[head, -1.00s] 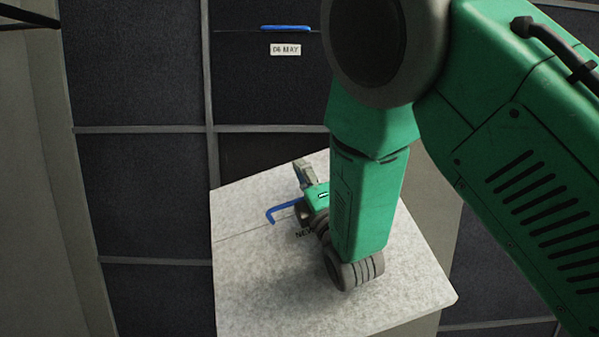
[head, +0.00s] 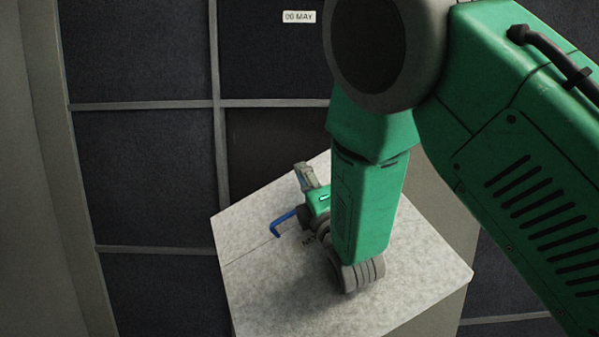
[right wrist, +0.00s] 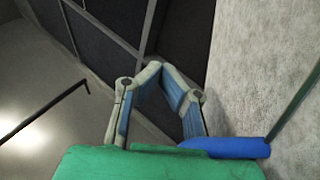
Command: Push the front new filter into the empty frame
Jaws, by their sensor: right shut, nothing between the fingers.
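The front new filter (head: 370,310) is a pale speckled block with a blue handle (head: 284,222) and partly hidden "NEW" lettering on its top. A seam crosses its top. My right gripper (head: 302,172) is shut and empty over the filter's far side, near the handle; I cannot tell whether it touches. In the right wrist view its fingers (right wrist: 157,68) meet, with the pale filter surface (right wrist: 245,70) and blue handle (right wrist: 225,147) at the right. The empty frame (head: 270,145) looks like the smoother dark cell behind the filter, partly hidden by it and my arm.
A grid of dark filter panels (head: 140,160) in grey frames fills the wall. A dated label (head: 299,16) is on an upper panel. A plain grey wall (head: 25,200) stands at left. The right wrist view shows a dark bar (right wrist: 45,110) over a grey floor.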

